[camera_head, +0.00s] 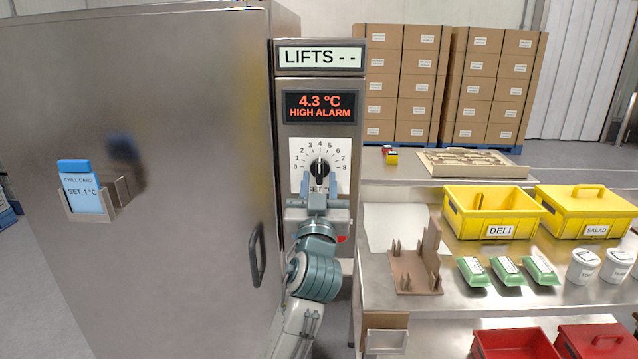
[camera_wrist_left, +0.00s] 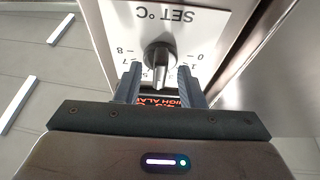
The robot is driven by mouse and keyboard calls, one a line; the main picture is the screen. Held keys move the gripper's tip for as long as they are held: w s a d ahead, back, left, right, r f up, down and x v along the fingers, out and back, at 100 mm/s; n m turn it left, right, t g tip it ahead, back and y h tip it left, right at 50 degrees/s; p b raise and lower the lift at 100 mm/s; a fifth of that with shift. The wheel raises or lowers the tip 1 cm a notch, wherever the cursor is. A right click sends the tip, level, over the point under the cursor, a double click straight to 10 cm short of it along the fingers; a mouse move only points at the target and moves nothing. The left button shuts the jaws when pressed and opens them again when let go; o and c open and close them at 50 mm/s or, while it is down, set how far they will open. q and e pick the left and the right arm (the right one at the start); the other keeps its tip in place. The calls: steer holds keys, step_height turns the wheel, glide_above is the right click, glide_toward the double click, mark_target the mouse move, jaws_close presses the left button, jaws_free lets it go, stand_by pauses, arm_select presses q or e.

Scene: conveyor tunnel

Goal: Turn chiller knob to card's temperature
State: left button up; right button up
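The chiller knob (camera_head: 319,168) is black on a white dial plate (camera_head: 298,152) numbered 0 to 8. Its pointer stands upward at about 4. It also shows in the wrist view as a dark knob (camera_wrist_left: 159,56). My left gripper (camera_head: 319,180) is at the dial, fingers open on either side of the knob. In the wrist view the fingers (camera_wrist_left: 160,78) show gaps to the knob. The blue chill card (camera_head: 82,190) reads "SET 4 °C" and sits in a holder on the steel door. The display (camera_head: 319,106) reads 4.3 °C HIGH ALARM. My right gripper is out of view.
A panel above reads "LIFTS - -" (camera_head: 319,57). The chiller door handle (camera_head: 257,255) is left of my arm. A steel table (camera_head: 480,310) at right holds yellow bins (camera_head: 490,205), green packs (camera_head: 505,270), white tubs (camera_head: 583,268) and a brown stand (camera_head: 412,275).

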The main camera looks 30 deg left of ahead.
arm_select(q)
steer(key=b+v, duration=0.3)
steer(key=v, duration=0.7)
steer(key=shift+s, duration=0.15)
steer(key=shift+d, duration=0.15)
